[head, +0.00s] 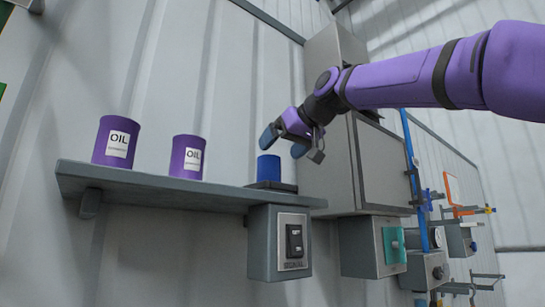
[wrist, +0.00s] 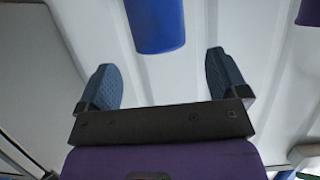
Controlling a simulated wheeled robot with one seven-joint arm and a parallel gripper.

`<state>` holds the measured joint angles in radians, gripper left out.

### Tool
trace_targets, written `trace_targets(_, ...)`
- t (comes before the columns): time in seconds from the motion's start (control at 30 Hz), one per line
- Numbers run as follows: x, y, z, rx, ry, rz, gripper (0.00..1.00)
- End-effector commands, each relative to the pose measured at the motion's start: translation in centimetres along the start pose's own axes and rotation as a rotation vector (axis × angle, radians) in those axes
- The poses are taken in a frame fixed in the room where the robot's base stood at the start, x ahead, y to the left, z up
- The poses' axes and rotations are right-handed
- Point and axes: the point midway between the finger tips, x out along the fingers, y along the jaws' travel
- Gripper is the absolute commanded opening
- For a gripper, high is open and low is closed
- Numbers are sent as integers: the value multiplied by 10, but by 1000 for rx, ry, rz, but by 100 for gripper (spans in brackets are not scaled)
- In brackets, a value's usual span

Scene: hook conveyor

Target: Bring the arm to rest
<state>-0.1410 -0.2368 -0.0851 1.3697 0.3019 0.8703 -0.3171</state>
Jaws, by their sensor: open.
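My purple arm reaches in from the right in the head view. My gripper (head: 284,145) is at its end, just above and beside a blue cylinder (head: 269,168) on the right end of a grey shelf (head: 150,182). In the wrist view my gripper (wrist: 168,85) has its two dark blue fingers wide apart with nothing between them. The blue cylinder (wrist: 155,25) shows beyond the fingertips, apart from them. In the head view the cylinder stands upright on a dark base.
Two purple oil cans (head: 117,141) (head: 187,157) stand on the shelf to the left. A switch box (head: 280,243) hangs under its right end. A large grey cabinet (head: 335,150) stands close behind my gripper. More boxes and a blue pipe (head: 412,170) are farther right.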

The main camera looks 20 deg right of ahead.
Motion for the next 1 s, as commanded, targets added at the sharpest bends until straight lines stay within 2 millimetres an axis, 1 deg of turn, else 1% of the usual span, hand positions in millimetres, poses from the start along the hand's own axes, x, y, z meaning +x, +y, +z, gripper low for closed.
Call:
trace_targets(0.03,-11,0,0,0,3,1,92)
trace_targets(0.1,-22,0,0,0,2,0,92)
trace_targets(0.2,-36,0,0,0,1,0,92)
trace_targets(0.3,-46,0,0,0,1,0,92)
trace_targets(0.47,-52,0,0,0,-1,0,92)
trace_targets(0.67,-53,0,1,0,-2,0,92)
trace_targets(0.73,-52,0,6,4,-11,2,92)
trace_targets(0.77,-51,0,10,8,-18,3,92)
trace_targets(0.87,-48,2,38,27,-64,14,92)
trace_targets(0.97,-43,2,84,59,-139,34,92)
trace_targets(1.0,-41,2,106,74,-173,42,92)
